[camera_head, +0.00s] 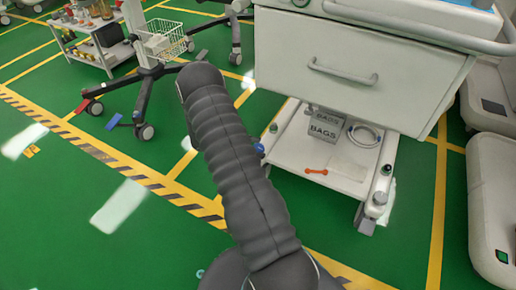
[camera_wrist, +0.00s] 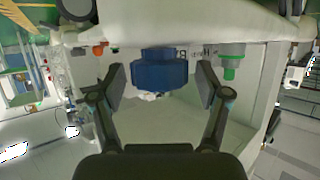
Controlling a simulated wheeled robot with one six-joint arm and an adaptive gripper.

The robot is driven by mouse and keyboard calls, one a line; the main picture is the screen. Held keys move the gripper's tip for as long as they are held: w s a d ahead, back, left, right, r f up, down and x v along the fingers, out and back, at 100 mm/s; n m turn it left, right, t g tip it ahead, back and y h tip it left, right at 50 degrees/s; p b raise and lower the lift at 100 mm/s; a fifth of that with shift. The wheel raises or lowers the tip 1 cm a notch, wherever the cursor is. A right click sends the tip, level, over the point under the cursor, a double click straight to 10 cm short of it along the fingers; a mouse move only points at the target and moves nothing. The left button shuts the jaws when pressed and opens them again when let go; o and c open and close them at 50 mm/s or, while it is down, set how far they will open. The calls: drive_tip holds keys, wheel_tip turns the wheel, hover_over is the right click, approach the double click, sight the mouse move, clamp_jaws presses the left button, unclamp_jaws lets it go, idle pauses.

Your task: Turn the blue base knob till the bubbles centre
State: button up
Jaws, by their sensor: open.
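The blue base knob (camera_wrist: 160,72) is a ribbed, round knob under a pale base, near the middle of the wrist view. My gripper (camera_wrist: 159,84) is open, with one finger on each side of the knob. In the head view my dark, ribbed arm covers the gripper. A small blue part (camera_head: 259,148) shows beside the arm at the cart's lower left; I cannot tell if it is the same knob. No bubbles can be made out in either view.
A green-tipped fitting (camera_wrist: 231,65) is right of the knob. The green floor at left is mostly open.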

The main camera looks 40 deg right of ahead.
drive_tip(key=c, duration=1.2)
drive_tip(key=shift+o, duration=0.2)
drive_tip(key=shift+s+r+n+t+p, duration=0.1)
drive_tip(key=shift+n+t+p, duration=0.3)
drive_tip(key=shift+p, duration=0.05)
drive_tip(key=shift+t, duration=0.3)
drive_tip(key=shift+h, duration=0.3)
drive_tip(key=o, duration=1.2)
drive_tip(key=shift+d, duration=0.1)
drive_tip(key=shift+c, duration=0.2)
drive_tip(key=v, duration=1.2)
